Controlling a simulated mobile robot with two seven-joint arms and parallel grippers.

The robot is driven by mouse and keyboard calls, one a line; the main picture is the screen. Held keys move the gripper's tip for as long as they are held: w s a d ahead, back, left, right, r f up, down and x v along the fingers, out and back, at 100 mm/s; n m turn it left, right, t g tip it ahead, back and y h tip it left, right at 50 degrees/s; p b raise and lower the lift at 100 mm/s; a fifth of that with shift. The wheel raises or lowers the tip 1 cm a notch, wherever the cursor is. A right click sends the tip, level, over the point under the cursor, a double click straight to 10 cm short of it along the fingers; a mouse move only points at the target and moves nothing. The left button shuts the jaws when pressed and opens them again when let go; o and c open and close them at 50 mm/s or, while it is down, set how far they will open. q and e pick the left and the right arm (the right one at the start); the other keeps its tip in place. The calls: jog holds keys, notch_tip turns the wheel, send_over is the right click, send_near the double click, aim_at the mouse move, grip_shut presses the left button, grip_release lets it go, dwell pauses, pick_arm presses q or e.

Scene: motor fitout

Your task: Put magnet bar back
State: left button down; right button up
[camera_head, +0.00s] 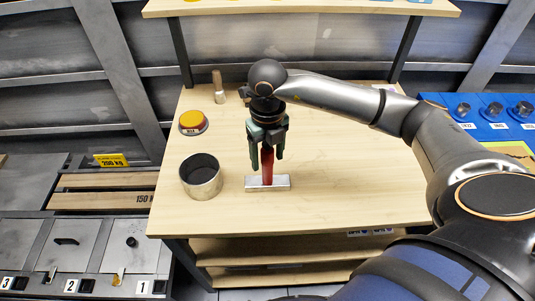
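A red upright bar (267,168) stands at a flat silver block (252,184) on the light wooden table, probably the magnet bar. I cannot tell whether the red bar and the block are one piece. My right gripper (267,157) points down over the red bar from above. Its two green-grey fingers stand apart on either side of the bar, with visible gaps, so it looks open. The bar's upper end is partly hidden between the fingers. My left gripper is not in view.
A round metal cup (201,184) with a dark inside stands just left of the block. An orange button (193,120) and a small wooden-handled tool (218,88) are farther back. The table's right part (360,180) is clear.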

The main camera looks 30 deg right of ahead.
jog(key=shift+r, duration=0.1)
jog(key=shift+r, duration=0.2)
notch_tip(320, 180, up, 12)
jog(key=shift+f, duration=0.1)
dwell(0.3)
dwell(0.5)
